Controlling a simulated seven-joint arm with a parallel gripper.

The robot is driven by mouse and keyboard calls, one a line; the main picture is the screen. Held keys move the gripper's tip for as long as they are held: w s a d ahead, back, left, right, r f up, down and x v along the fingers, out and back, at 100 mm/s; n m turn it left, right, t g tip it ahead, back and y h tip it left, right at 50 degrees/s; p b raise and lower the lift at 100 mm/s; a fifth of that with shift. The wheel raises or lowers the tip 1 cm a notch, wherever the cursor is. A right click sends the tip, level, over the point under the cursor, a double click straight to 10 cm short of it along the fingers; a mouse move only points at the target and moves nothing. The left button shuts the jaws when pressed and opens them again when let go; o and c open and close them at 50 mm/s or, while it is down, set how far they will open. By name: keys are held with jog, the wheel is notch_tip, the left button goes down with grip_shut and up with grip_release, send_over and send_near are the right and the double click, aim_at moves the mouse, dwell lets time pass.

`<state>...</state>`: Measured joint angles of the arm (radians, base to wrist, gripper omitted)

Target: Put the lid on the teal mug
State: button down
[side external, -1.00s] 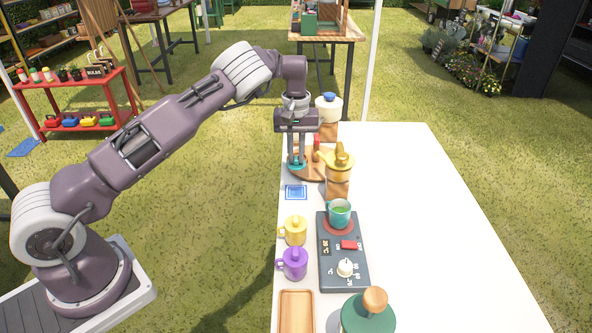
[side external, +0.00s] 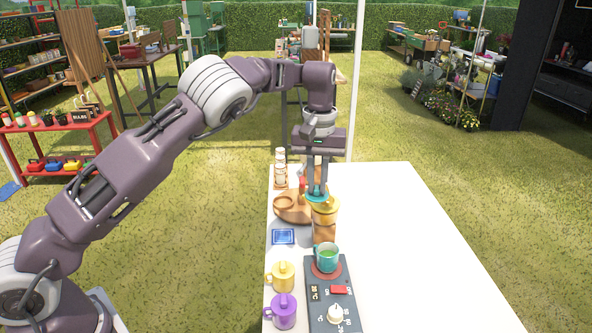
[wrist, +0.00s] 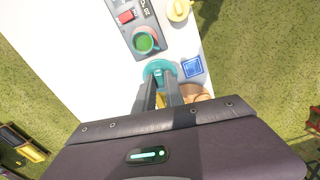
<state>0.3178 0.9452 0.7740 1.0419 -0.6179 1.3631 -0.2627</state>
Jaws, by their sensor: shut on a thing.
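The teal mug (side external: 326,258) stands open and upright on a round reddish pad on the dark control panel, with green contents showing. It also shows in the wrist view (wrist: 145,40). My gripper (side external: 318,192) is shut on a teal lid (wrist: 158,70), which also shows in the side view (side external: 316,198). The lid is held in the air, farther back along the table than the mug and apart from it. In the side view it appears in front of or above the yellow-topped pot (side external: 325,212); I cannot tell the exact height gap.
The dark panel (side external: 346,290) has a red switch and a white knob. A yellow mug (side external: 282,276) and a purple mug (side external: 283,312) stand to its left. A blue tile (side external: 283,237) lies behind them. A round wooden board (side external: 284,214) is near the pot. The table's right side is clear.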

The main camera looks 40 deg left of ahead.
jog(key=s+d+m, duration=0.1)
jog(key=s+d, duration=0.1)
jog(key=d, duration=0.4)
notch_tip(320, 180, down, 12)
jog(key=shift+w+a+r, duration=0.2)
jog(key=shift+w+r, duration=0.05)
jog(key=shift+f, duration=0.15)
dwell(1.9)
jog(key=c, duration=0.9)
grip_release()
jog(key=shift+o, duration=0.2)
notch_tip(320, 180, up, 7)
